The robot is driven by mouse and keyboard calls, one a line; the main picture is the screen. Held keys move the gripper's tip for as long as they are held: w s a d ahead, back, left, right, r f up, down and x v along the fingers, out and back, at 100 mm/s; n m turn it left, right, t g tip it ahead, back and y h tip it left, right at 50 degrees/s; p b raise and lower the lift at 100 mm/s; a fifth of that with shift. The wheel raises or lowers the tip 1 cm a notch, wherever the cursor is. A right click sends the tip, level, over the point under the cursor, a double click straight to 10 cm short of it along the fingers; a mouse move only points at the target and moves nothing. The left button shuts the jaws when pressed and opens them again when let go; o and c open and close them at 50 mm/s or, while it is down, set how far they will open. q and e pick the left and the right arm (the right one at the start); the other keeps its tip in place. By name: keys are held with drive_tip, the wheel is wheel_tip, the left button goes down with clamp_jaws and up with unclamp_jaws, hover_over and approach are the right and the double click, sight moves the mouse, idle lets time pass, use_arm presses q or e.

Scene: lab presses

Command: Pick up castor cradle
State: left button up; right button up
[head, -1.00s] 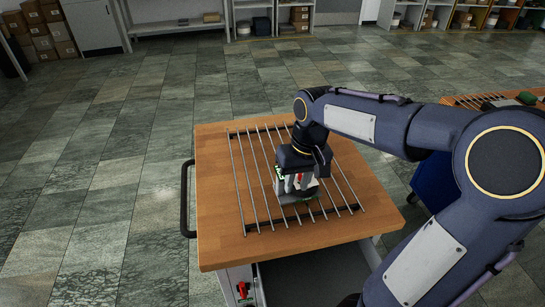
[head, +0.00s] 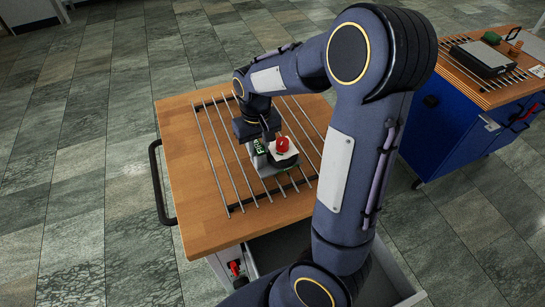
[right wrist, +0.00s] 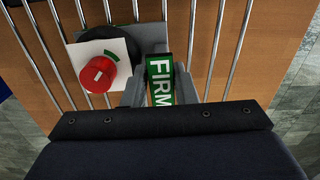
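What I take to be the castor cradle (head: 284,160) is a small pale and dark unit on the rack of metal rods on the wooden bench. It carries a red knob on a white plate. The right wrist view shows the red knob (right wrist: 98,73), a dark round part behind the plate, and a green block marked FIRM (right wrist: 160,80). My right gripper (head: 265,142) points down at it. Its grey fingers (right wrist: 161,88) stand on both sides of the green block and look closed against it. Whether the unit is clear of the rods I cannot tell. My left gripper is out of view.
The wooden bench top (head: 183,125) has bare wood around the rod rack (head: 215,150) and a black handle (head: 160,183) on its left side. A blue cabinet (head: 450,130) at the right bears another rack with a dark box (head: 483,58). The tiled floor at left is clear.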

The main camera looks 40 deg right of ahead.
sight(258, 155)
wheel_tip(258, 155, down, 4)
drive_tip(key=shift+w+f, duration=0.1)
drive_tip(key=shift+f, duration=0.05)
clamp_jaws()
